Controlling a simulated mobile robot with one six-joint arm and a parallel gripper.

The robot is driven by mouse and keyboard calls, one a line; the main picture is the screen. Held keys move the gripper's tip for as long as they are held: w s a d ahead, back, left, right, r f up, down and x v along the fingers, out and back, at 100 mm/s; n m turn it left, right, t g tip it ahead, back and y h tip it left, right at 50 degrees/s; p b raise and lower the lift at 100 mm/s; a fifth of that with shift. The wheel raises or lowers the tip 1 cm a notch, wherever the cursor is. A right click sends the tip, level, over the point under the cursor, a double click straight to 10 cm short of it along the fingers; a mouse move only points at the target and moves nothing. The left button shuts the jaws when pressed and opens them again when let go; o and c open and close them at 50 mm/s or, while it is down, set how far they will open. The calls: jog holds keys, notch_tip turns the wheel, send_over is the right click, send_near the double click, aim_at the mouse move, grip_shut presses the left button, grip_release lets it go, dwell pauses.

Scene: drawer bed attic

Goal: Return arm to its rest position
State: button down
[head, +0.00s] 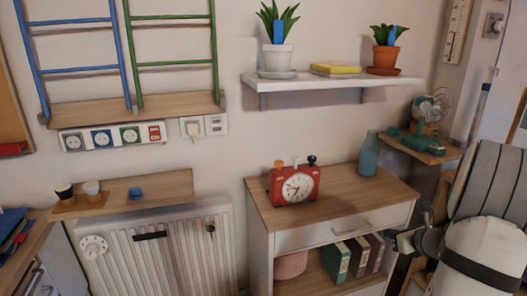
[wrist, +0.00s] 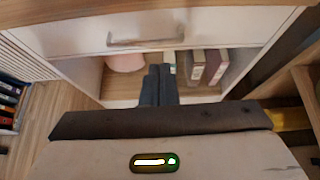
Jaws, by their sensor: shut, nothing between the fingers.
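My gripper (head: 404,241) is at the right in the head view, just right of the white cabinet with the wooden top (head: 333,207). My arm comes in from the right edge. In the wrist view the gripper's dark fingers (wrist: 158,84) are together, with nothing between them. They point towards the cabinet's open lower shelf (wrist: 140,88), below its drawer (wrist: 145,35). I cannot tell the exact gap between the fingertips and the cabinet.
The cabinet carries a red clock (head: 295,184) and a teal bottle (head: 369,154). Several binders (head: 359,256) and a pink container (head: 291,265) stand on its lower shelf. A small shelf with a green fan (head: 427,108) is behind my arm. A radiator (head: 165,255) is at left.

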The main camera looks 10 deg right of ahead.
jog(key=s+a+r+n+g+y+p, duration=0.1)
jog(key=a+r+n+g+p, duration=0.15)
jog(key=a+r+n, duration=0.4)
jog(key=s+a+r+n+g+y+p, duration=0.1)
jog(key=a+r+n+y+p, duration=0.15)
jog(key=a, duration=0.65)
jog(key=s+a+r+n+g+y+p, duration=0.1)
jog(key=a+r+n+g+p, duration=0.1)
jog(key=a+r+n+p, duration=0.45)
jog(key=s+a+r+n+g+h+p, duration=0.2)
jog(key=s+a+r+n+h+p, duration=0.1)
jog(key=s+n, duration=0.5)
jog(key=s+a+r+n+g+h+p, duration=0.1)
jog(key=s+a+r+n+h+p, duration=0.2)
jog(key=s+a+r+n, duration=0.4)
jog(key=shift+s+a+r+n+g+p, duration=0.45)
jog(key=shift+s+n+p, duration=0.45)
jog(key=shift+n, duration=1.05)
jog(key=shift+f, duration=0.15)
